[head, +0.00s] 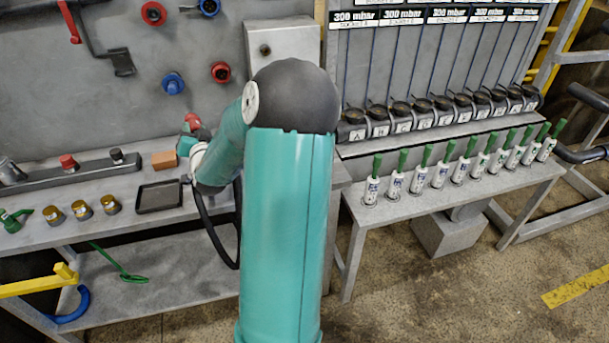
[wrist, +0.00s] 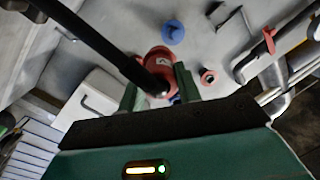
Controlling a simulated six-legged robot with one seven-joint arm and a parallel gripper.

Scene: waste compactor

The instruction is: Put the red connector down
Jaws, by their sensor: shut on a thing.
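The red connector (wrist: 158,62) is between the two green fingers of my gripper (wrist: 156,80) in the wrist view. The gripper is shut on it, and a black bar crosses in front of part of it. In the head view the red connector (head: 192,121) shows as a small red piece beyond my teal arm, above the workbench (head: 130,225) near its back edge. My arm hides most of the gripper there. Whether the connector touches any surface cannot be told.
A black tray (head: 160,196) and an orange block (head: 164,160) sit on the bench near my gripper. A grey rail (head: 95,172) and several brass pieces (head: 81,210) lie further left. Red and blue fittings (head: 173,83) stick out of the wall behind.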

